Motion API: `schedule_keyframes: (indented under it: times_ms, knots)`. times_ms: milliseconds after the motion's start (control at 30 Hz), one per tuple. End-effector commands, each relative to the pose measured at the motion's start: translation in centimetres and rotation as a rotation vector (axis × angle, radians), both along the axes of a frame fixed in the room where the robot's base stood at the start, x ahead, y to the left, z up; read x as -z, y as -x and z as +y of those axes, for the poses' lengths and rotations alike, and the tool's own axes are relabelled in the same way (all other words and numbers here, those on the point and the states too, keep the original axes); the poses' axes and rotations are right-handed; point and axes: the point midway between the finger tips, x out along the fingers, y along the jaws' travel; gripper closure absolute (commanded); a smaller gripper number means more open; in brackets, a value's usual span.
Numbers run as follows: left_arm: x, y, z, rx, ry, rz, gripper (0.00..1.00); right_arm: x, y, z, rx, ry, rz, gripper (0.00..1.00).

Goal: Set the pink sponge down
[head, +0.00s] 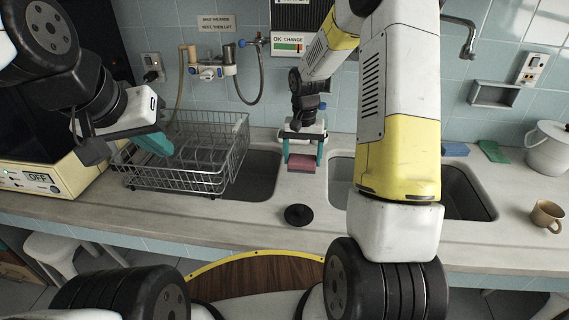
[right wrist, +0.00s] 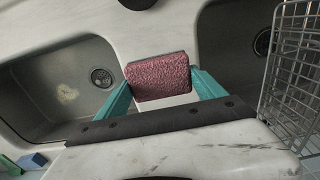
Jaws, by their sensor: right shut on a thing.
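The pink sponge (head: 301,162) is between the teal fingers of my right gripper (head: 303,158), over the counter strip between the two sinks. In the right wrist view the sponge (right wrist: 158,77) is clasped on both sides by the fingers of the right gripper (right wrist: 160,90). I cannot tell whether its underside touches the counter (head: 262,205). My left gripper (head: 150,143) is at the left, above the wire dish rack, with teal fingers partly showing; its opening is not clear.
The wire dish rack (head: 190,183) stands left of the left sink (head: 262,172). A black round disc (head: 298,214) lies on the counter in front of the sponge.

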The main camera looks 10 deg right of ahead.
Motion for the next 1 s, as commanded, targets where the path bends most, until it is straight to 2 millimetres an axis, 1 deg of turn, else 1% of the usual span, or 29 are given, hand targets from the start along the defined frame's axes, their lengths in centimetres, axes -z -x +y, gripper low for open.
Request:
schedule_keyframes:
  times_ms: [33, 100, 367, 533, 600, 900, 933, 1000]
  knots:
    - [0.0, 0.0, 0.0, 0.000, 0.000, 0.000, 1.00, 1.1, 0.1, 0.0, 0.000, 0.000, 0.005, 0.53]
    - [0.0, 0.0, 0.0, 0.000, 0.000, 0.000, 1.00, 2.3, 0.1, 0.0, -0.001, 0.000, 0.002, 0.53]
    - [0.0, 0.0, 0.0, 0.000, 0.000, 0.000, 1.00, 4.5, 0.0, 0.0, -0.001, 0.001, 0.002, 0.53]
    - [0.0, 0.0, 0.0, 0.000, 0.000, 0.000, 1.00, 6.9, 0.0, 0.0, 0.000, 0.001, 0.002, 0.53]
    - [0.0, 0.0, 0.0, 0.000, 0.000, 0.000, 1.00, 7.3, 0.0, 0.0, -0.001, 0.002, 0.002, 0.53]
    - [0.0, 0.0, 0.0, 0.000, 0.000, 0.000, 1.00, 7.5, 0.0, 0.0, -0.001, 0.001, 0.000, 0.53]
    - [0.0, 0.0, 0.0, 0.000, 0.000, 0.000, 1.00, 7.6, 0.0, 0.0, -0.001, 0.001, 0.000, 0.19]
    - [0.0, 0.0, 0.0, 0.000, 0.000, 0.000, 1.00, 7.5, 0.0, 0.0, -0.001, 0.001, -0.001, 0.05]
